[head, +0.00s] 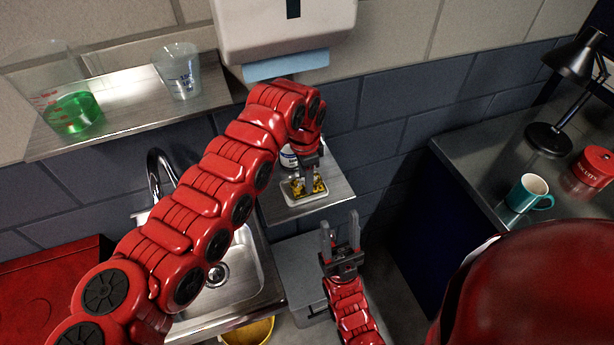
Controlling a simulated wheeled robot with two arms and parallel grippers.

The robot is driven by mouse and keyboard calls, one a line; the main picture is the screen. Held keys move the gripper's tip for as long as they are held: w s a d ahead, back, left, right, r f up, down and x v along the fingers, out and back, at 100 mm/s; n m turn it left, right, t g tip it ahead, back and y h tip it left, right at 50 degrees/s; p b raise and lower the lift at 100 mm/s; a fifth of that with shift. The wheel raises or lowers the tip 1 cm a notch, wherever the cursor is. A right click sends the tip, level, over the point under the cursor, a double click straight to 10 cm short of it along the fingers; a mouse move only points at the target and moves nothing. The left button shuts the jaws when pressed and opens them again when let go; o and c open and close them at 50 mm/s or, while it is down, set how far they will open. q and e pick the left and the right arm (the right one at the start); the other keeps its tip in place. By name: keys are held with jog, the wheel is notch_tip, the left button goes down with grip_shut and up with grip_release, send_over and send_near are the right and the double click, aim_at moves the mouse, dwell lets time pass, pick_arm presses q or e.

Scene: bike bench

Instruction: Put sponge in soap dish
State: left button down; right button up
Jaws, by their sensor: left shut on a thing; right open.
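The sponge (319,186), yellow with dark patches, shows at the shelf below the paper dispenser. My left gripper (308,188) reaches down from above and is shut on it, hiding its middle. The soap dish (305,201) is a small pale dish on the shelf. The sponge appears inside or just above the dish; I cannot tell whether it touches the bottom. My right gripper (340,230) is open and empty, fingers pointing up, in front of and below the shelf.
A white tub (288,157) stands behind the dish, partly hidden by my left arm. The small metal shelf (335,197) has bare room on the right. The sink (240,285) lies to the left. A teal mug (528,193) and a black lamp (548,138) stand on the right counter.

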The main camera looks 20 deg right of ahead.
aim_at(303, 180)
pick_arm(q)
jog(key=shift+a, duration=0.15)
jog(key=shift+w+a+f, duration=0.1)
jog(key=shift+a+f, duration=0.05)
jog(key=shift+f, duration=0.1)
jog(key=c, duration=0.8)
grip_release()
jog(key=shift+w, duration=0.1)
jog(key=shift+o, duration=1.4)
jog(key=shift+r, duration=0.25)
notch_tip(303, 180, up, 6)
jog(key=b, duration=0.3)
jog(key=shift+r, duration=0.7)
